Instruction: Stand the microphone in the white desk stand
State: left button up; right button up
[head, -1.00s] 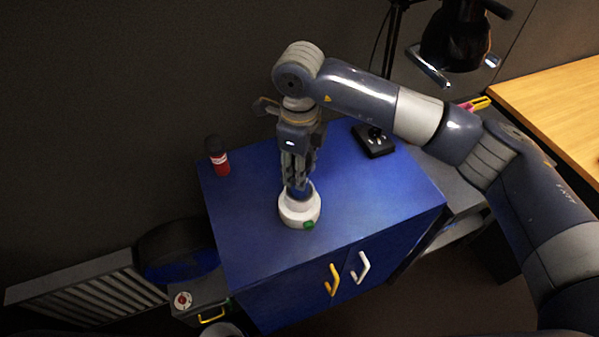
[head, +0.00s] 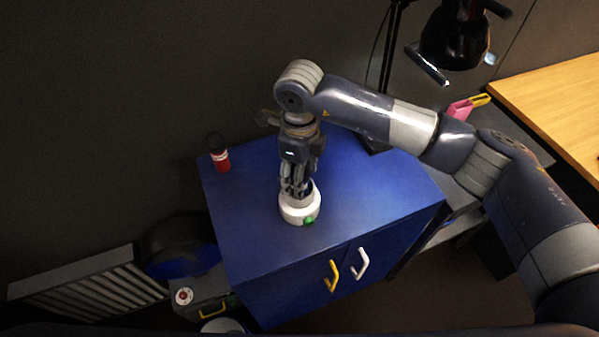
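The white desk stand (head: 300,209), round with a green button on its front, sits on top of the blue cabinet. My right gripper (head: 297,190) points straight down over it, its fingertips at the stand's upper rim. The fingers are close together around a narrow upright thing, which looks like the microphone; they hide nearly all of it. I cannot tell how deep it sits in the stand. My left gripper is not in view.
The blue cabinet (head: 375,205) has a yellow and a white handle on its front. A red cylinder with a black top (head: 222,161) stands at its back left corner. My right forearm covers the back right. A wooden table (head: 555,105) is at the right.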

jog(key=shift+r, duration=0.3)
notch_tip(320, 180, up, 11)
jog(key=b, duration=0.4)
jog(key=shift+f, duration=0.15)
jog(key=shift+r, duration=0.55)
